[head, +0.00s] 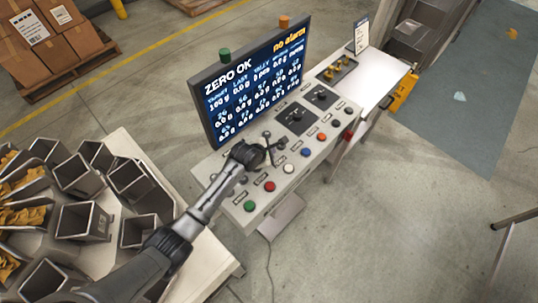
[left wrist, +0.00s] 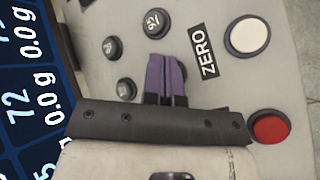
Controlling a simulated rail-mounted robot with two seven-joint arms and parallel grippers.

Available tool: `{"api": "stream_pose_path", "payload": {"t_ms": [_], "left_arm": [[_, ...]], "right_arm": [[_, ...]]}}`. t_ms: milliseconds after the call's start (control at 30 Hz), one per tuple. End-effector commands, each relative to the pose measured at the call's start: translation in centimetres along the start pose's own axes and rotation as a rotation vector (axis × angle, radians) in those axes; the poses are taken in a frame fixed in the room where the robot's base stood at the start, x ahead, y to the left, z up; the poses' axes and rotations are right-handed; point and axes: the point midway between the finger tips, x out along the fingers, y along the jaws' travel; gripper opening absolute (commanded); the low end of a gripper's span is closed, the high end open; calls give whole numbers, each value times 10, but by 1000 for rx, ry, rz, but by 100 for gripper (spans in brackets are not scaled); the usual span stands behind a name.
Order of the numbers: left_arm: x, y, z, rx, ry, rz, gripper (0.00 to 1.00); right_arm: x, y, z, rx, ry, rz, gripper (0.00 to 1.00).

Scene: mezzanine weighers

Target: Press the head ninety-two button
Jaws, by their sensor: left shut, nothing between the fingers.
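In the left wrist view, a small black round button (left wrist: 157,24) bears a sideways number that looks like 92. Two more small dark buttons (left wrist: 112,47) and (left wrist: 126,89) sit beside it; I cannot read their numbers surely. My left gripper (left wrist: 168,57), with purple fingers, is shut and empty, its tips just below the 92 button in the picture. I cannot tell whether they touch the panel. In the head view my left gripper (head: 268,147) reaches over the sloped control panel (head: 258,222) and hides part of the small buttons. My right gripper is not in view.
A screen (head: 250,82) stands behind the panel. A row of larger buttons runs along the front, including green (head: 249,205), red (head: 269,186), white (head: 288,168) and blue (head: 305,152). Several grey weigh bins (head: 83,221) stand at left.

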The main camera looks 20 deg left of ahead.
Motion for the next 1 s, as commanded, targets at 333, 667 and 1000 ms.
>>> {"api": "stream_pose_path", "payload": {"t_ms": [333, 667, 1000], "left_arm": [[5, -4, -4, 0, 0, -1, 0], [6, -4, -4, 0, 0, -1, 0], [8, -6, -6, 0, 0, 0, 0]], "right_arm": [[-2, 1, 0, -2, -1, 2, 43], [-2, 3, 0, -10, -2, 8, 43], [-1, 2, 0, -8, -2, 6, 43]]}}
